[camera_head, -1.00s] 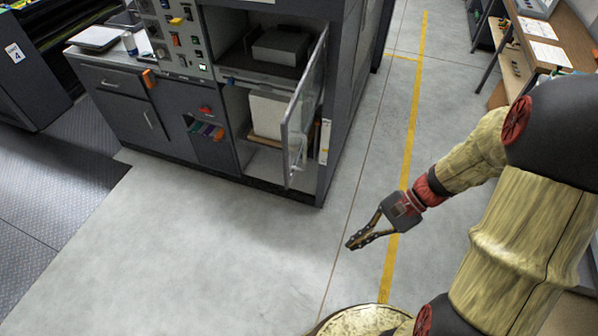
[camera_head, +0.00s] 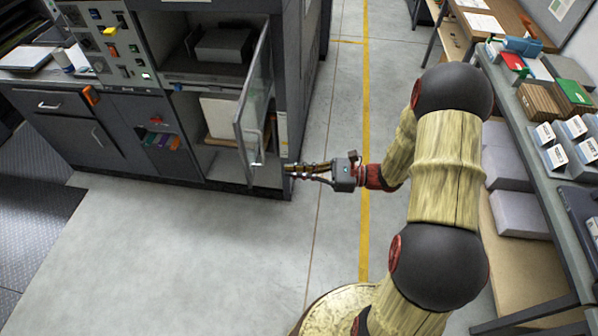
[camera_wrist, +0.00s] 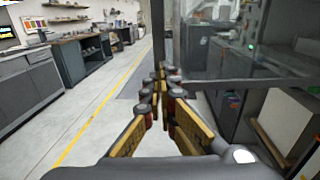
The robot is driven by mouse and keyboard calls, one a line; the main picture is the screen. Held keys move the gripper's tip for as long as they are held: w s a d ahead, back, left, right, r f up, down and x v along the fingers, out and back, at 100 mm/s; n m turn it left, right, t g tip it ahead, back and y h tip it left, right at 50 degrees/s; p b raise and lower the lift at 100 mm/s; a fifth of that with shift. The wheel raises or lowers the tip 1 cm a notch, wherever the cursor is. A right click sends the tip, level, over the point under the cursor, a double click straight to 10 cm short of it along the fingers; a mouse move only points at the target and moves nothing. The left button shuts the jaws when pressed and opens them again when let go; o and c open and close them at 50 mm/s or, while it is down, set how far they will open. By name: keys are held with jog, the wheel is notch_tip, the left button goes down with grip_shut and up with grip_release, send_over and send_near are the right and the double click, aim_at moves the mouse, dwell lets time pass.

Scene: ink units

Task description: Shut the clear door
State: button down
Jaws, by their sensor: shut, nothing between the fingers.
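The clear door (camera_head: 256,98) stands open on the front of the dark cabinet, hinged at its right side and swung outward. It also shows in the wrist view (camera_wrist: 245,45), with its frame's upright edge just ahead of the fingers. My gripper (camera_head: 290,170) is shut and empty, just right of the door's lower end at the cabinet's corner. In the wrist view my gripper (camera_wrist: 160,80) points along the aisle, its fingertips close to the door's frame edge. I cannot tell whether they touch it.
The cabinet (camera_head: 292,80) has open shelves with a grey box (camera_head: 222,46) and a white block (camera_head: 218,116) inside. A control panel (camera_head: 105,45) is to the left. A workbench (camera_head: 540,140) with several items lines the right. The floor in front is clear.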

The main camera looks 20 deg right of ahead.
aim_at(249, 170)
jog(key=x, duration=0.9)
jog(key=shift+w+a+f+b, duration=0.1)
jog(key=shift+w+a+b, duration=0.05)
jog(key=shift+a+b, duration=0.2)
jog(key=shift+a, duration=0.1)
